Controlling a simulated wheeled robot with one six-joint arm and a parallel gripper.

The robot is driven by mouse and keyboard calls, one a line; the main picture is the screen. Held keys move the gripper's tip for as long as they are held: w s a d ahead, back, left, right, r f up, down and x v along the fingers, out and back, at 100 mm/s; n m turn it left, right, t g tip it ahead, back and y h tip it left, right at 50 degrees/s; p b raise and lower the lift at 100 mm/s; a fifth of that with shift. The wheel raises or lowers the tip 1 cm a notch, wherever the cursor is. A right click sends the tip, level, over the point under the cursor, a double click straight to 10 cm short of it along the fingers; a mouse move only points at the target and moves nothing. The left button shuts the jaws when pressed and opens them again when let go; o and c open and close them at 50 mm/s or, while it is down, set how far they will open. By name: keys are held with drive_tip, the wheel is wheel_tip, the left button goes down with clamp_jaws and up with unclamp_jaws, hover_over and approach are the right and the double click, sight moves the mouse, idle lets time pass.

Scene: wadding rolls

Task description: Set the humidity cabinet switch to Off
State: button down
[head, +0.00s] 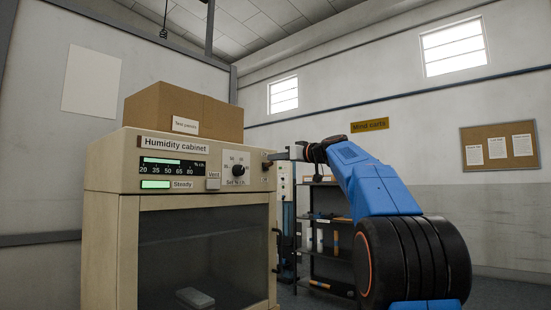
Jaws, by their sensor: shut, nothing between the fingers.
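The humidity cabinet (107,165) is a beige box at the left, with a dark glass door. Its panel shows a lit green bar over a 20 to 80 scale, a green light by the word Steady, a Vent button (213,184) and a round dial (239,170). The cabinet switch (266,166) is small and dark, at the panel's right end, over a label too small to read. Its position cannot be told. My gripper (272,157) is shut and empty at the switch, reaching in from the right. I cannot tell whether it touches the switch.
A cardboard box (161,105) labelled Test panels stands on the cabinet. A dark shelf rack (325,262) with rolls stands behind my arm. A cork board (512,140) and a Mind carts sign (370,125) hang on the back wall.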

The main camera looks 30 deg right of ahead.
drive_tip(key=shift+s+f, duration=0.1)
drive_tip(key=shift+f, duration=0.05)
drive_tip(key=f+t, duration=0.1)
drive_tip(key=t, duration=0.1)
drive_tip(key=f+t+y, duration=0.1)
drive_tip(key=shift+s+d+f+t, duration=0.1)
drive_tip(key=shift+s+d+t, duration=0.05)
drive_tip(key=shift+s+t, duration=0.2)
idle(0.4)
wheel_tip(320, 180, up, 4)
drive_tip(key=s, duration=0.1)
drive_tip(key=s+d+f, duration=0.3)
drive_tip(key=s+f, duration=0.3)
drive_tip(key=s, duration=0.1)
drive_tip(key=shift+s+f, duration=0.25)
drive_tip(key=shift+f, duration=0.05)
idle(0.3)
idle(0.4)
